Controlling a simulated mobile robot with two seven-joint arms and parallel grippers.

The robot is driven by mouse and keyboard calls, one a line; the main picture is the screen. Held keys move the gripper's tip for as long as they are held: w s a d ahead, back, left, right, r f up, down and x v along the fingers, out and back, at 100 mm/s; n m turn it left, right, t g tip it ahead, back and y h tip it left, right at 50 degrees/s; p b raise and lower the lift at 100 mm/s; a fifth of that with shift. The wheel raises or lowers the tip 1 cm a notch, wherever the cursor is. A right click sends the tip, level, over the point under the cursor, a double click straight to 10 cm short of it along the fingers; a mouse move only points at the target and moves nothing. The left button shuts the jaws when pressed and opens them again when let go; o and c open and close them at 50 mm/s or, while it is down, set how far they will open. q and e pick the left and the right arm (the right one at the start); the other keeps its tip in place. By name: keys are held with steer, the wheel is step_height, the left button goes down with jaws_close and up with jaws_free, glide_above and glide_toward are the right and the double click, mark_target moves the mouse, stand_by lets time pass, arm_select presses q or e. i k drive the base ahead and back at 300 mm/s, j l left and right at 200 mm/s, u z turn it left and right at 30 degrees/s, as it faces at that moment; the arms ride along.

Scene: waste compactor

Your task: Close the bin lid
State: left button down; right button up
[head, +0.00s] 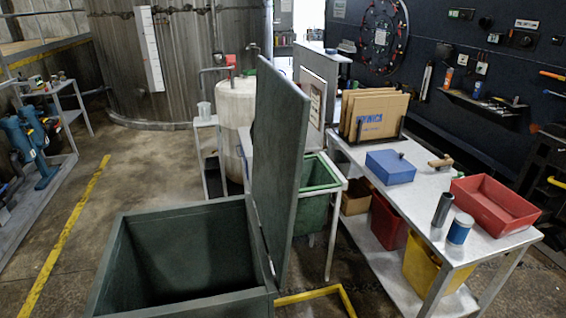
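The bin (258,303) is a dark green, square-sided container at the bottom centre-left of the head view. Its inside looks empty where I can see it, and its near side is cut off by the frame. The bin lid (277,165) is a flat dark green panel hinged along the bin's right edge. The lid stands open, nearly upright and leaning slightly to the right. Neither of my grippers shows in the head view, and nothing of mine touches the lid in view.
A metal workbench (425,195) stands to the right, with a red tray (496,204), a blue box (390,167) and a can (460,229). A green bin (316,180) stands behind the lid. Open floor (130,175) lies left and beyond.

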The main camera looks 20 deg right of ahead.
mark_target(282, 111)
steer(key=l+u, duration=0.1)
steer(key=l, duration=0.85)
steer(key=k+l+u, duration=0.15)
steer(key=l, duration=0.8)
steer(key=i, duration=0.05)
